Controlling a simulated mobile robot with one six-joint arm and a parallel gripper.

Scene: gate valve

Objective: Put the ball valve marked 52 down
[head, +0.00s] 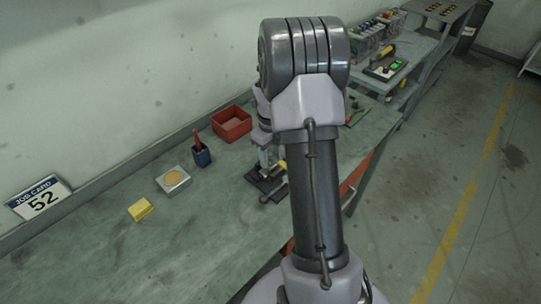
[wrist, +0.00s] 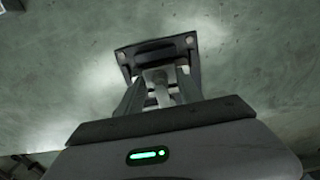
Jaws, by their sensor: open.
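My gripper (head: 267,160) is low over the bench, at a dark base plate (head: 256,181), and is partly hidden behind my arm. In the wrist view, my open gripper (wrist: 158,88) points at the same dark plate (wrist: 124,57), which has holes near its corners. A pale metal part (wrist: 157,76) shows between the fingers. I cannot tell whether it is the ball valve or touches the fingers. A small yellowish part (head: 282,164) shows beside the gripper. No mark 52 is readable on any valve. A job card (head: 40,199) reading 52 leans at the left wall.
The front left of the bench is clear.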

